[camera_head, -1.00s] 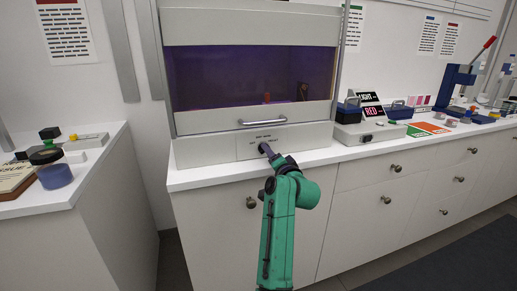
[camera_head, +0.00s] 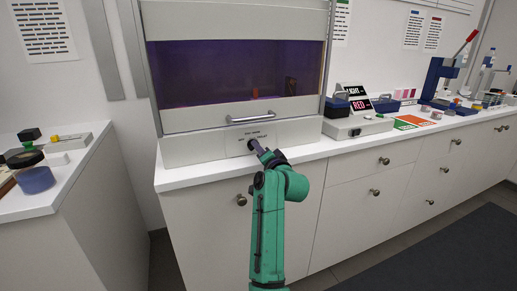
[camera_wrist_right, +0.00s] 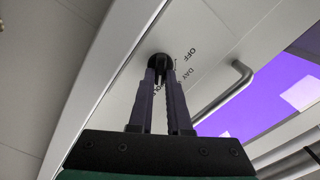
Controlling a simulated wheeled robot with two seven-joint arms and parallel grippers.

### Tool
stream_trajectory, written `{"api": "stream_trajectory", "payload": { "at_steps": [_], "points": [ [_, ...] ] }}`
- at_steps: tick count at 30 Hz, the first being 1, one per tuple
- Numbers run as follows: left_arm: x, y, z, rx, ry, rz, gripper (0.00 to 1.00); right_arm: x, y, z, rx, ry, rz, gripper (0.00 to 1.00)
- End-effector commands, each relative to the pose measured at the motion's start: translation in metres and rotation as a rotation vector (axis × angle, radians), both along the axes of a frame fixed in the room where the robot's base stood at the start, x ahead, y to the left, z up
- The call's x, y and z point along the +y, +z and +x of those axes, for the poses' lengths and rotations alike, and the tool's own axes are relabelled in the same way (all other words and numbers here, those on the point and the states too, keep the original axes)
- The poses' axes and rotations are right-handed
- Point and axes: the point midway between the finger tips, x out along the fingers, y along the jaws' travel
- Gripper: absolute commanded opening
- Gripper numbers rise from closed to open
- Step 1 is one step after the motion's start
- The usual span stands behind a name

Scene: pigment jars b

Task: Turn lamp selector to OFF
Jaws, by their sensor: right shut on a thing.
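The lamp selector is a dark round knob (camera_wrist_right: 160,62) on the pale lower panel of the cabinet. In the right wrist view, the labels OFF (camera_wrist_right: 193,54) and DAY (camera_wrist_right: 187,74) are printed beside it, and a third label is partly hidden by the fingers. My right gripper (camera_wrist_right: 161,70) is shut on the knob, one finger on each side. I cannot tell which label the knob points to. In the head view my right gripper (camera_head: 256,148) reaches the panel below the cabinet's handle, covering most of the knob. My left gripper is not in view.
The cabinet has a purple window (camera_head: 235,70) and a bar handle (camera_head: 250,119) above the panel. A RED sign (camera_head: 361,105) and a grey box (camera_head: 358,127) stand to the right on the white counter. A separate counter with jars (camera_head: 36,179) is at left.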

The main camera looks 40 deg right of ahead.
Motion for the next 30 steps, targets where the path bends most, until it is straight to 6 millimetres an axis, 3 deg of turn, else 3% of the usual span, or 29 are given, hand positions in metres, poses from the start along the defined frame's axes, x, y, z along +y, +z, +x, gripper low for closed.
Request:
{"api": "stream_trajectory", "payload": {
  "at_steps": [11,30],
  "points": [
    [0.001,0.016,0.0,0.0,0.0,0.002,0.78,0.001,0.004,0.001,0.086,0.003,-0.242,0.0],
    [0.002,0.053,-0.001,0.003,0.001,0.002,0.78,0.004,0.006,0.002,0.285,0.002,-0.817,0.0]
  ]
}}
